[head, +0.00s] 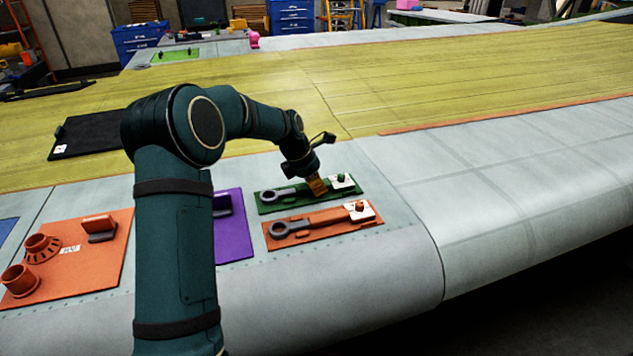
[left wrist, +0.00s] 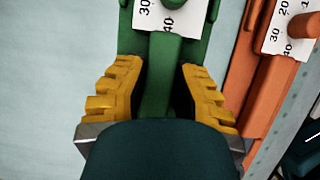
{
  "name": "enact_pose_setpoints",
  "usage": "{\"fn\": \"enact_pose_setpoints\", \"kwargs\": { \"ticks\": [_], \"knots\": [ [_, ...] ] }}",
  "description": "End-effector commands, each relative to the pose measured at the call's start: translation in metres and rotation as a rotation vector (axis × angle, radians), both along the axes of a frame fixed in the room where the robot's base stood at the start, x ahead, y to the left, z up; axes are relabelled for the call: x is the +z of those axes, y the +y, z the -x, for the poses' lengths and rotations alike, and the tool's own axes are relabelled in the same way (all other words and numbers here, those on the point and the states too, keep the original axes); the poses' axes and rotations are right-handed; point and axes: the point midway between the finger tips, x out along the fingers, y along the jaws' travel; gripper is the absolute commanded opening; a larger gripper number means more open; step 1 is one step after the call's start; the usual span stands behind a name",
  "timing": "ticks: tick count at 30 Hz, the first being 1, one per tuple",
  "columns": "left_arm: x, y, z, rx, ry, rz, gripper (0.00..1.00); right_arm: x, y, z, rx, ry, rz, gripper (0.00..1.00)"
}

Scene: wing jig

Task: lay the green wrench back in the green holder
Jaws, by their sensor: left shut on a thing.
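The green wrench (head: 287,193) has a dark ring end at the left and lies lengthwise over the green holder (head: 262,209). In the left wrist view its green shaft (left wrist: 158,88) runs between the two yellow fingers. My left gripper (head: 317,187) is shut on the wrench near its right part, low over the holder; it also shows in the left wrist view (left wrist: 158,95). The holder has a white number label (head: 345,183) at its right end. Whether the wrench touches the holder's bed I cannot tell. My right gripper is not in view.
An orange holder (head: 320,236) with a similar wrench (head: 300,224) lies just in front. A purple board (head: 233,232) and an orange board (head: 112,250) with cup-like parts lie to the left. The grey wing surface (head: 500,180) to the right is clear.

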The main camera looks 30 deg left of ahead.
Motion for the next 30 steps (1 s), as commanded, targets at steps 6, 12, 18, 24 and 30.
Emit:
{"fn": "enact_pose_setpoints", "kwargs": {
  "ticks": [6,12,18,24,30],
  "knots": [
    [0.000,0.000,-0.001,0.000,-0.003,0.000,0.00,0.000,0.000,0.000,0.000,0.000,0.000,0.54],
    [0.000,0.000,-0.001,0.000,-0.002,-0.001,0.53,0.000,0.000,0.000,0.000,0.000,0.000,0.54],
    [-0.001,0.000,0.000,-0.001,0.001,-0.001,0.53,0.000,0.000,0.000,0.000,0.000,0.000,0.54],
    [0.011,0.003,0.003,-0.001,-0.003,-0.002,0.53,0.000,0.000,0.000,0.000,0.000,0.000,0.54],
    [0.047,0.012,0.014,0.000,-0.006,-0.003,0.53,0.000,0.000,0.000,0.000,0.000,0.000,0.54]
  ]
}}
